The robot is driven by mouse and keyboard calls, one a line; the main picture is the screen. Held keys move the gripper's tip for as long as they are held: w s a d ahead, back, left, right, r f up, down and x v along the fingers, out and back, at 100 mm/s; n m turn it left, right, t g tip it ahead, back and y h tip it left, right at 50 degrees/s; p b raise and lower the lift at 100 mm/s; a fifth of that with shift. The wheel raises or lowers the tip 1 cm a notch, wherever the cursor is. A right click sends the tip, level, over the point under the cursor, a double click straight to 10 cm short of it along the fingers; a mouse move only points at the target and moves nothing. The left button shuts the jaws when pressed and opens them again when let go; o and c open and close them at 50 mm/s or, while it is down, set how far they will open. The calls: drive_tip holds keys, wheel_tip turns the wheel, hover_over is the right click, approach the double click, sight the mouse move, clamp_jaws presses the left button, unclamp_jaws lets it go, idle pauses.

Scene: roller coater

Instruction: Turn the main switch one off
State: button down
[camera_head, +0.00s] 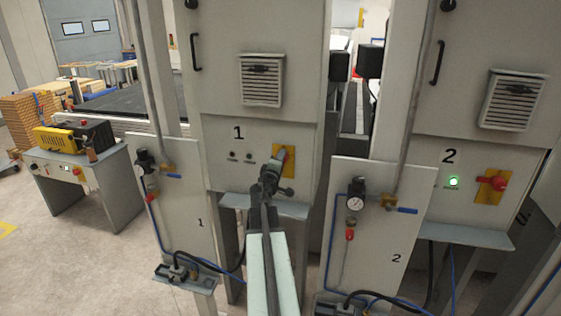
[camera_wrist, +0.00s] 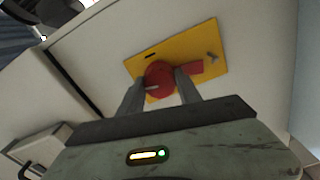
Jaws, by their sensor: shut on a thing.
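Main switch one is a red rotary knob (camera_wrist: 159,76) on a yellow plate (camera_wrist: 207,42) in the wrist view. Its red bar sticks out to the right, roughly along the plate's long side. In the head view the yellow plate (camera_head: 290,160) is on the cabinet panel marked 1, and my gripper hides most of the knob. My gripper (camera_head: 275,165) reaches that panel. In the wrist view the fingers of my gripper (camera_wrist: 160,86) stand on either side of the knob and are shut on it.
Two small lamps (camera_head: 240,156) beside the number 1 look dark. The cabinet marked 2 has a lit green lamp (camera_head: 453,181) and its own red switch (camera_head: 492,183). Front panels with gauges and blue valve handles (camera_head: 407,210) stand near my arm on both sides.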

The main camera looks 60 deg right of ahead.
drive_tip(key=shift+n, duration=1.2)
drive_tip(key=c, duration=0.8)
unclamp_jaws()
drive_tip(key=shift+a, duration=0.1)
drive_tip(key=v, duration=0.7)
drive_tip(key=shift+s+a, duration=0.15)
drive_tip(key=shift+a, duration=0.2)
